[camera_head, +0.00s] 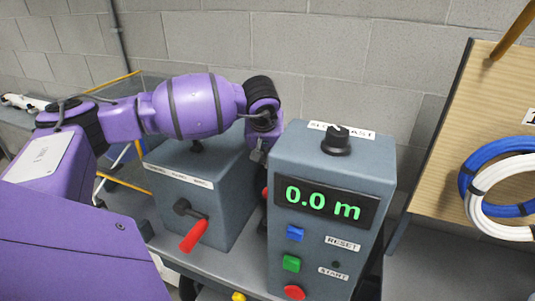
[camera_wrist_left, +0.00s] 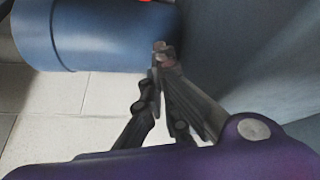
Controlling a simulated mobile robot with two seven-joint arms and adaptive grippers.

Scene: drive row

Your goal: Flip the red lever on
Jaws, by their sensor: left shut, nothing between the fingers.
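The red lever (camera_head: 194,236) sticks out from a dark pivot on the front of the left grey-blue box (camera_head: 230,205). Its red handle angles downward and toward me. My left arm reaches over this box, and my left gripper (camera_head: 259,155) points down at the gap between it and the display box, right of and above the lever. In the left wrist view the left gripper (camera_wrist_left: 162,55) is shut and empty, beside a blue-grey surface. A bit of red shows at that view's top edge; I cannot tell what it is. My right gripper is not in view.
The display box (camera_head: 382,178) reads "0.0 m" and has a black knob (camera_head: 336,140) on top, with blue, green and red buttons in front. Blue (camera_head: 468,178) and white (camera_head: 474,205) coils hang on a wooden board at right. A blue cylinder (camera_wrist_left: 90,38) lies near the gripper.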

